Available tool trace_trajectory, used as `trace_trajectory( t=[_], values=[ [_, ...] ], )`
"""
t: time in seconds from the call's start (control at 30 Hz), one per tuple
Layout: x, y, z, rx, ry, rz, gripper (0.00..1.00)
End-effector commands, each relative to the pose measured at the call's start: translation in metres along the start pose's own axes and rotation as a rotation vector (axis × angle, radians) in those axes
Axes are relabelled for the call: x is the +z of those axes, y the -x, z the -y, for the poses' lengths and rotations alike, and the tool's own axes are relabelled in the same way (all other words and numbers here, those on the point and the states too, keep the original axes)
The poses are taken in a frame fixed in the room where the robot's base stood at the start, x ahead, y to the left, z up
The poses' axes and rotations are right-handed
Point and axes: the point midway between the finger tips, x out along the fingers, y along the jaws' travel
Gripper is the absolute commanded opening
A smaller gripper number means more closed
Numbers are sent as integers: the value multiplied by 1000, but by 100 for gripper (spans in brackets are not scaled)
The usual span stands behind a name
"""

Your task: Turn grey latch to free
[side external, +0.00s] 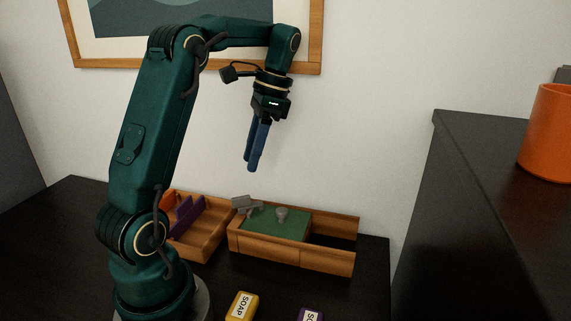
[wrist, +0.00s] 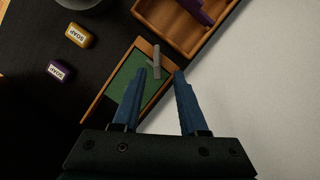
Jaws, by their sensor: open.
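The grey latch (side external: 243,204) sits at the left end of the wooden box (side external: 290,254), by the edge of its green lid (side external: 262,224). A grey knob (side external: 282,214) stands on the lid. In the wrist view the latch (wrist: 156,60) shows as a grey bar across the box's end, partly over the green lid (wrist: 128,82). My gripper (side external: 254,168) hangs above the box, pointing down, empty and apart from the latch. In the wrist view its blue fingers (wrist: 160,74) are spread, and the latch's near end shows between their tips. The knob is not clear there.
An open wooden tray (side external: 199,242) with a purple divider (side external: 188,211) stands left of the box. A yellow soap (side external: 242,306) and a purple soap (side external: 311,315) lie in front. A wall is behind; a dark cabinet (side external: 480,210) with an orange pot (side external: 548,135) rises at right.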

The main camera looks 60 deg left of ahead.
Motion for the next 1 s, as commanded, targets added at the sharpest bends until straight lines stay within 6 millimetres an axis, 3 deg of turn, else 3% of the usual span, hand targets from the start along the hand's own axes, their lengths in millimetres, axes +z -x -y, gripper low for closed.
trace_trajectory(
  t=[0.2,0.4,0.6,1.0],
  values=[
    [-4,-22,-2,3,-39,-163,42],
    [6,-36,-5,2,17,-286,42],
    [20,-40,-7,7,83,-313,42],
    [7,-81,-6,7,87,-310,42]
  ],
)
